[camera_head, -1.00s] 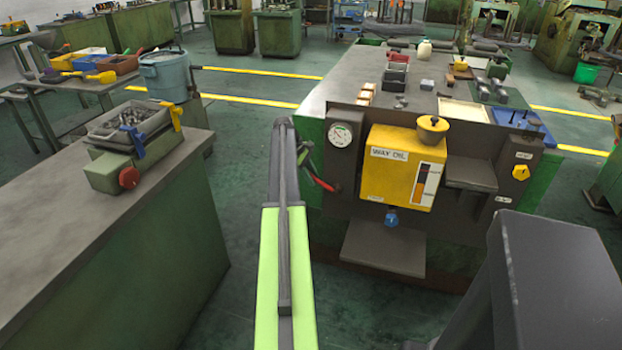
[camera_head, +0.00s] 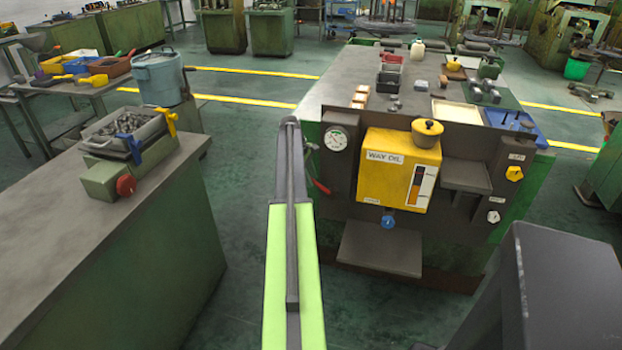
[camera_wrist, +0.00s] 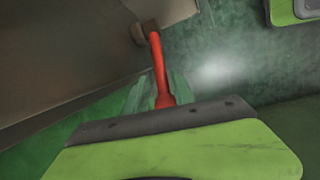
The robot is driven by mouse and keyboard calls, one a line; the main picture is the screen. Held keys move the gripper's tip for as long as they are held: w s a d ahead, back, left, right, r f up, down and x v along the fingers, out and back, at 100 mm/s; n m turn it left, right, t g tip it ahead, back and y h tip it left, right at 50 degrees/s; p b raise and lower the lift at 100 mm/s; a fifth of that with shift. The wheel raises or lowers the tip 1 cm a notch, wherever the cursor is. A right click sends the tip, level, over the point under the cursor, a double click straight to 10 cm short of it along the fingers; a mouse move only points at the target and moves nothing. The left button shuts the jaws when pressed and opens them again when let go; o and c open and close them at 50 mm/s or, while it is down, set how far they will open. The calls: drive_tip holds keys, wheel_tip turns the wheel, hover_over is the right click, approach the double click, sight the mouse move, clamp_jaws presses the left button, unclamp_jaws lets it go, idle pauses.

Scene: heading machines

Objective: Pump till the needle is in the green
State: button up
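The pressure gauge (camera_head: 338,139) is a white round dial at the upper left of the dark panel in the head view. Its needle and any green zone are too small to read. A red lever (camera_head: 320,187) sticks out low on the panel's left side, partly behind my arm. In the wrist view the red lever (camera_wrist: 158,65) runs down from a dark pivot to my gripper (camera_wrist: 160,92). Its lower end lies between the pale green fingers; whether they press on it is unclear. In the head view my arm hides the gripper.
The yellow way oil tank (camera_head: 398,170) with its round cap (camera_head: 426,132) is right of the gauge. A blue knob (camera_head: 388,221) hangs below it, above a grey shelf (camera_head: 380,248). A workbench (camera_head: 90,225) stands left, with open floor between.

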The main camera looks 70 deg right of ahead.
drive_tip(key=shift+o, duration=0.5)
drive_tip(key=shift+w, duration=0.1)
drive_tip(key=shift+a, duration=0.1)
drive_tip(key=shift+r, duration=0.2)
drive_tip(key=p+v, duration=1.6)
drive_tip(key=v, duration=0.1)
drive_tip(key=shift+p, duration=0.3)
